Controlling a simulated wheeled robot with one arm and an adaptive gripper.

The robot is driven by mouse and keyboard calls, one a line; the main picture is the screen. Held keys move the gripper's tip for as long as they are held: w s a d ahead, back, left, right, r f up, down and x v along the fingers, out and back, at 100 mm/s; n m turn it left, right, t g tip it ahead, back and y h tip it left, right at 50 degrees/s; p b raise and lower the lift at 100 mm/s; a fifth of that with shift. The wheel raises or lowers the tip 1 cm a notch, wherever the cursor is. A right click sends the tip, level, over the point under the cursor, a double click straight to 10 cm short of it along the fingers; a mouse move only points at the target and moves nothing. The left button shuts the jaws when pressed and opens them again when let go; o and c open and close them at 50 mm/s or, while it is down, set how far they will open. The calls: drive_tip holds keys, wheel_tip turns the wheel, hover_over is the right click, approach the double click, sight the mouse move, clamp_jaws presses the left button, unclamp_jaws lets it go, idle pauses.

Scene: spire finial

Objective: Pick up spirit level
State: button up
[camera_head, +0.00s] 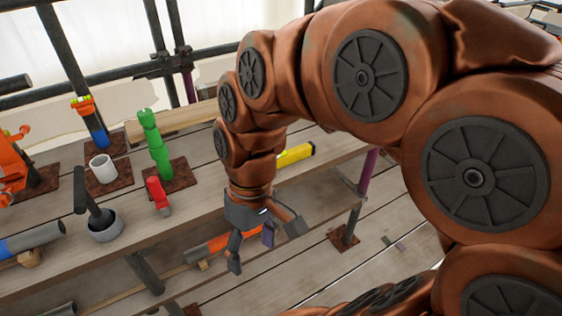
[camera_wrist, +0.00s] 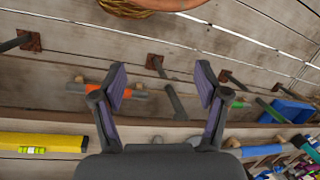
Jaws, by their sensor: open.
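The spirit level is a yellow bar (camera_head: 296,155) lying on the wooden bench, just right of my forearm in the head view and partly hidden behind it. In the wrist view the spirit level (camera_wrist: 60,142) shows at the lower left, with a green vial window, cut off by the left edge. My gripper (camera_head: 266,246) points down beyond the bench's front edge, apart from the level. Its fingers (camera_wrist: 160,85) are spread, with nothing between them.
A green tool (camera_head: 156,145), red tool (camera_head: 158,196), white cup (camera_head: 102,169) and grey pot (camera_head: 105,228) stand on the bench left of my arm. An orange-and-dark tool (camera_head: 215,245) lies below the bench. A blue crate (camera_wrist: 290,110) is at right in the wrist view.

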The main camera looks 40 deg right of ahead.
drive_tip(key=w+r+n+y+b, duration=0.1)
drive_tip(key=w+r+n+y, duration=0.25)
drive_tip(key=w, duration=0.85)
drive_tip(key=n+t+y+b, duration=0.3)
drive_tip(key=n+t+y, duration=0.3)
hover_over(283, 156)
drive_tip(key=s+a, duration=0.1)
drive_tip(key=a, duration=0.2)
wheel_tip(283, 156, down, 9)
drive_tip(key=shift+t+h, duration=0.35)
drive_tip(key=shift+t, duration=0.55)
drive_tip(key=d+f, duration=0.1)
drive_tip(key=d, duration=0.2)
drive_tip(key=s+d+f, duration=0.1)
drive_tip(key=d+f, duration=0.1)
drive_tip(key=d, duration=0.1)
drive_tip(key=d+f, duration=0.1)
drive_tip(key=d, duration=0.1)
drive_tip(key=shift+s+d+f+b, duration=0.3)
drive_tip(key=shift+d+f, duration=0.1)
drive_tip(key=shift+p+x, duration=1.35)
drive_tip(key=shift+x, duration=2)
drive_tip(key=shift+w+a+f, duration=0.1)
drive_tip(key=shift+a+f, duration=0.2)
drive_tip(key=shift+f, duration=0.2)
clamp_jaws()
